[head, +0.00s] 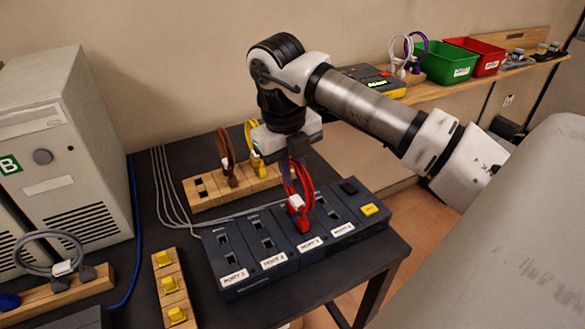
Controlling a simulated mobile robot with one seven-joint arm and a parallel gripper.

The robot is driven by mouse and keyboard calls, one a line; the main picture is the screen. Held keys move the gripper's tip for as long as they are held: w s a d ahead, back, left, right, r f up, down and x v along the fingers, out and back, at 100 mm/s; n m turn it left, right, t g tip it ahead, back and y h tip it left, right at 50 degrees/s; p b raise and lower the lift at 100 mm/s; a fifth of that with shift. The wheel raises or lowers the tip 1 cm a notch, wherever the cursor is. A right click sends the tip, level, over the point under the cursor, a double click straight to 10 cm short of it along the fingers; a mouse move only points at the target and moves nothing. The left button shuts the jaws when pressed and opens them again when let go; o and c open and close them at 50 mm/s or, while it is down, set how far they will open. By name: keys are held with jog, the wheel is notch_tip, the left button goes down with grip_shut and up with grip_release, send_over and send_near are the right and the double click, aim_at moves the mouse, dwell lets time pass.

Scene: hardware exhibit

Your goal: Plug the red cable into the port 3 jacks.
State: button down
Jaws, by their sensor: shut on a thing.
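The red cable (306,184) is a looped bundle with a white tag (296,201) and red plug ends (304,226). My gripper (293,167) points down and is shut on the upper part of the cable; its fingertips are partly hidden by the loops. The dark port box (232,285) has labelled sections in a row. The red plugs hang at the section labelled PORT 3 (312,243), third from the left, and cover its jacks. I cannot tell whether the plugs are seated or just above the jacks.
A wooden rack (205,203) behind holds a brown cable (228,165) and a yellow cable (257,160). A wooden strip with yellow blocks (169,285) lies front left. Grey computer towers (85,150) stand left. Thin grey wires (170,185) cross the black table. A wall shelf holds green and red bins (445,62).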

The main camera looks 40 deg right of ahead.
dwell(0.4)
jog(key=c, duration=0.7)
grip_release()
jog(key=shift+a+r+p, duration=0.15)
jog(key=shift+r+p, duration=0.55)
jog(key=shift+r, duration=0.55)
jog(key=shift+a+r+p, duration=0.2)
jog(key=shift+r+p, duration=0.55)
jog(key=shift+r, duration=0.45)
jog(key=shift+a+r+p, duration=0.15)
jog(key=shift+r+p, duration=0.55)
jog(key=shift+r, duration=0.55)
